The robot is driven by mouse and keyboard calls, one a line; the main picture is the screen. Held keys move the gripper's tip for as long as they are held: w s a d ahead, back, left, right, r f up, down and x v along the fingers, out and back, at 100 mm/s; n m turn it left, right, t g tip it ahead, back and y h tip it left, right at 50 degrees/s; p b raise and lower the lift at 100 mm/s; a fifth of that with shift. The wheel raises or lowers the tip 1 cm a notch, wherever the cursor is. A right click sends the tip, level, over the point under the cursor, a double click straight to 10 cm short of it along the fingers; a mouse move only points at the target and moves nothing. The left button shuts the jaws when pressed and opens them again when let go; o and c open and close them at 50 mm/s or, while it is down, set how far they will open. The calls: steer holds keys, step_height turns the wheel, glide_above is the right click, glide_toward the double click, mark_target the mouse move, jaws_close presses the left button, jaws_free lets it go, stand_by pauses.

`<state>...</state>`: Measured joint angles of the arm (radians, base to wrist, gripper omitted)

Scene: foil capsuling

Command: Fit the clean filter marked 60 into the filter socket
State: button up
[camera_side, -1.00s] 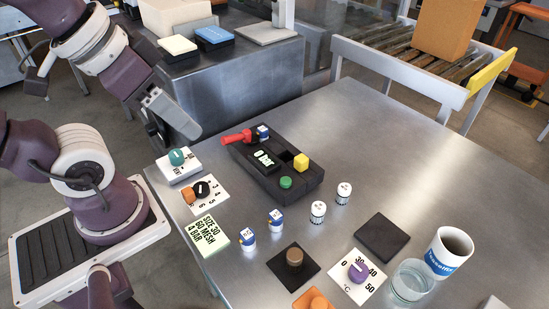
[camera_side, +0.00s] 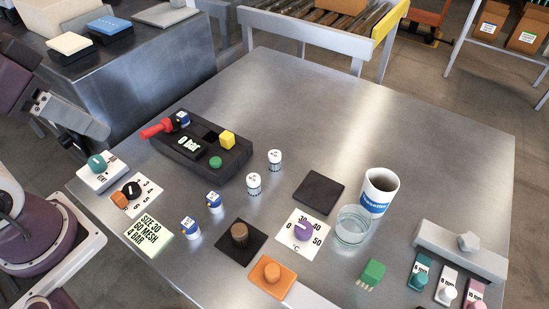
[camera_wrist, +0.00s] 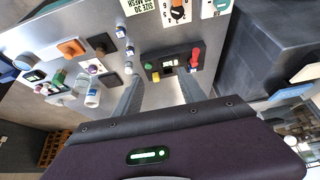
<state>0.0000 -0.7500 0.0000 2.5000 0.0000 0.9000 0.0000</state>
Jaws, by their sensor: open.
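A black device (camera_side: 235,160) lies on the steel table with a red handle (camera_side: 157,128), a display, a yellow cube and a green button. A blue-and-white filter (camera_side: 181,119) sits in it beside the handle. A dark square opening (camera_side: 211,137) shows near the yellow cube; I cannot tell if this is the socket. Two blue-and-white filters (camera_side: 189,228) (camera_side: 214,202) and two white, dark-banded ones (camera_side: 253,184) (camera_side: 274,160) stand upright in front. Their marks are unreadable. My gripper (camera_wrist: 160,82) is open and empty, off the table's left edge in the side view (camera_side: 75,132).
A card (camera_side: 149,232) reads SIZE 30, 60 MESH, 4 BAR. Knobs stand on plates: teal (camera_side: 97,163), black (camera_side: 132,190), brown (camera_side: 239,235), purple (camera_side: 303,230) and orange (camera_side: 271,272). A mug (camera_side: 378,193) and glass (camera_side: 352,228) stand right. The table's far part is clear.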

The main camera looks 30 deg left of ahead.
steer(key=shift+o, duration=0.4)
steer(key=m+g, duration=0.6)
steer(key=m, duration=1.4)
glide_above(275, 153)
steer(key=f, duration=1.5)
steer(key=shift+s+f, duration=0.3)
steer(key=f, duration=0.6)
steer(key=shift+w+f, duration=0.2)
steer(key=shift+f, duration=0.45)
jaws_close()
